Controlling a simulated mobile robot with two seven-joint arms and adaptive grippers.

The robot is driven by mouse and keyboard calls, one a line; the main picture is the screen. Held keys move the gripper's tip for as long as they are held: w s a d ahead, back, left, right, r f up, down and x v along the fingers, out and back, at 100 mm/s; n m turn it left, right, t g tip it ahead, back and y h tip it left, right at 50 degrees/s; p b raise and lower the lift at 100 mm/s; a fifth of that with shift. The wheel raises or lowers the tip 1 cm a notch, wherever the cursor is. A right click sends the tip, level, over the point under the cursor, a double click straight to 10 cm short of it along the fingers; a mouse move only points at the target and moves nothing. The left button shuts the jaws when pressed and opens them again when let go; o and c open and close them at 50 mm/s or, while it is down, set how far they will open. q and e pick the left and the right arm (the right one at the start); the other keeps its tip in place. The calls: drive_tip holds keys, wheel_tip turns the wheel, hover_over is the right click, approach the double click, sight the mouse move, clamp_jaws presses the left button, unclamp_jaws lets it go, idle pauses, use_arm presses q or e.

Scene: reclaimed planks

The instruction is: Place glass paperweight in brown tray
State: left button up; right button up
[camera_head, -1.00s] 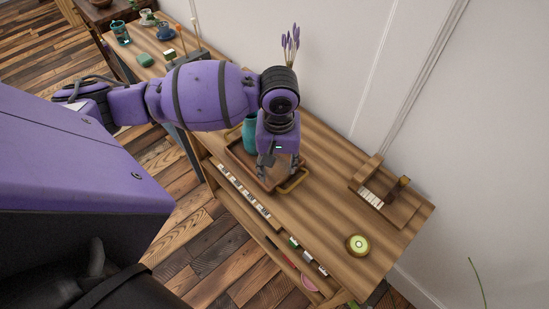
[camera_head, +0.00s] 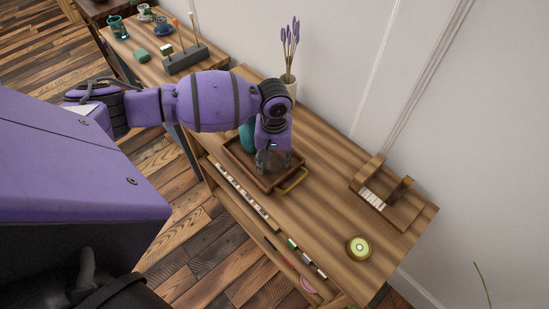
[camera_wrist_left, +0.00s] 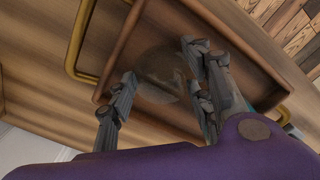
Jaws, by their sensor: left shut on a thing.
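My left gripper (camera_head: 272,164) is low over the brown tray (camera_head: 234,160) on the wooden table in the head view. In the left wrist view its fingers (camera_wrist_left: 160,90) are closed around the clear glass paperweight (camera_wrist_left: 158,68), which is faint and see-through against the tray floor. The tray's raised rim (camera_wrist_left: 118,48) surrounds them in that view. I cannot tell whether the paperweight touches the tray floor. In the head view the paperweight cannot be made out between the fingers. My right gripper is out of view.
A teal vase (camera_head: 246,136) stands close beside the gripper, partly hidden by my arm. A white vase with lavender (camera_head: 290,86) is behind. A wooden holder with white pieces (camera_head: 375,199) and a round green-and-gold item (camera_head: 358,248) are to the right. The table between is clear.

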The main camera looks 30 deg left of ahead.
sight(274, 161)
use_arm(q)
drive_tip(key=shift+r, duration=0.1)
drive_tip(key=o, duration=1.1)
drive_tip(key=shift+o, duration=1)
wheel_tip(274, 161, up, 12)
drive_tip(key=p, duration=0.1)
